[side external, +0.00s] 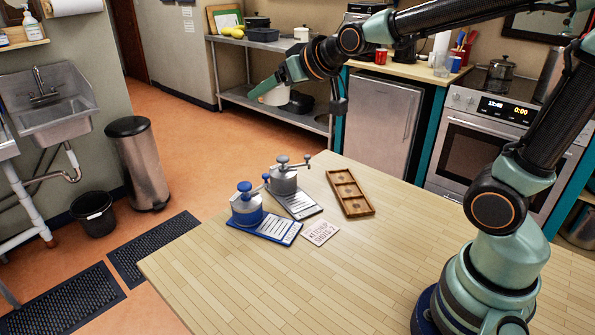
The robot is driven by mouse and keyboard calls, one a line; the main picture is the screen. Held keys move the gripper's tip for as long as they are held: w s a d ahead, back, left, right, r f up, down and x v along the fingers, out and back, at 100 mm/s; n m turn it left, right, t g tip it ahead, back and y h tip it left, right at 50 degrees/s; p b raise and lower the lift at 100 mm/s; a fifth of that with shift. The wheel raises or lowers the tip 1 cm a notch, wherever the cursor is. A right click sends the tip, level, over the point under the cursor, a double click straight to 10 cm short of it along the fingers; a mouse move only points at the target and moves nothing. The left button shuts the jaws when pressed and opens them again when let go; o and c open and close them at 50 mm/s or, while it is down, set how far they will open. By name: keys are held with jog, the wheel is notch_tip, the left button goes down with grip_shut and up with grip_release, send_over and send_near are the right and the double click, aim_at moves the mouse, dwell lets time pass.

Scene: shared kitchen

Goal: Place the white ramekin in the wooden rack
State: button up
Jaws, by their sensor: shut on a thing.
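My gripper (281,83) is raised in the air, well above the tabletop, at upper centre. It is shut on the white ramekin (275,96), which shows as a small pale shape below the fingers. The ramekin is partly hidden by the gripper. The brown wooden rack (347,183) lies flat on the table, below and to the right of my gripper. It has three compartments in a row, and no ramekin shows in them.
A blue-based press (246,207) and a grey press (284,180) stand left of the rack, each with a card by it. A small printed sign (320,233) lies in front. The near tabletop (290,290) is clear. A metal shelf with pots stands behind.

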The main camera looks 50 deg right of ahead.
jog(key=w+d+f+m+h, duration=0.1)
jog(key=d+f+m+h, duration=0.1)
jog(key=d+f, duration=0.8)
jog(key=shift+d+f+h, duration=0.3)
jog(key=shift+d+f, duration=0.1)
jog(key=shift+f, duration=0.15)
jog(key=shift+w, duration=0.1)
notch_tip(320, 180, down, 20)
jog(key=shift+r, duration=0.2)
jog(key=shift+f, duration=0.15)
jog(key=o, duration=1.5)
jog(key=shift+o, duration=0.2)
